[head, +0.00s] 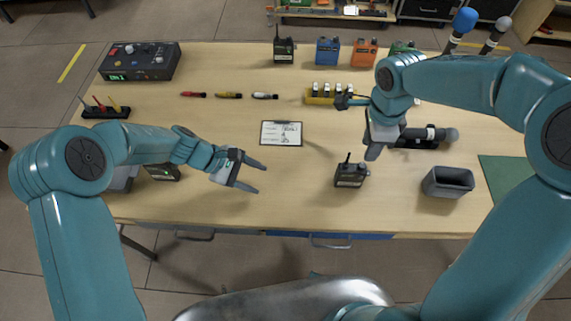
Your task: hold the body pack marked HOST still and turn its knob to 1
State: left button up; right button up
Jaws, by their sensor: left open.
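A black body pack (350,176) with a knob and short antenna stands upright near the front of the table, right of centre. Its label is too small to read, so I cannot tell if it says HOST. My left gripper (261,179) is open and empty above the table, well left of that pack. My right gripper (374,150) points down just behind and right of the pack, apart from it in the picture. Its jaw opening is unclear. Another dark pack (163,172) is partly hidden behind my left arm.
Black (283,49), blue (327,51) and orange (364,53) packs stand along the back edge. A clipboard (281,133) lies mid-table. A grey bin (447,182) and a dark microphone (428,135) lie to the right. The table front between my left gripper and the pack is clear.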

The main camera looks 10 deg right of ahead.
aim_at(336, 175)
pick_arm(q)
jog(key=d+n+h, duration=0.1)
jog(key=d, duration=0.4)
jog(key=d+n+h, duration=0.2)
jog(key=d, duration=0.3)
jog(key=d+r+n+g+h, duration=0.1)
jog(key=d, duration=0.3)
jog(key=shift+s+d, duration=0.4)
pick_arm(e)
jog(key=shift+s, duration=0.1)
pick_arm(q)
jog(key=shift+s+d+f+n, duration=0.1)
jog(key=shift+s+d+n, duration=0.15)
jog(key=shift+d, duration=0.3)
pick_arm(e)
jog(key=shift+a+r, duration=0.1)
pick_arm(q)
jog(key=x, duration=0.7)
jog(key=shift+s+d, duration=0.1)
jog(key=shift+d, duration=0.05)
pick_arm(e)
jog(key=shift+s, duration=0.1)
pick_arm(q)
jog(key=shift+d+f, duration=0.2)
jog(key=shift+d, duration=0.5)
jog(key=shift+s, duration=0.1)
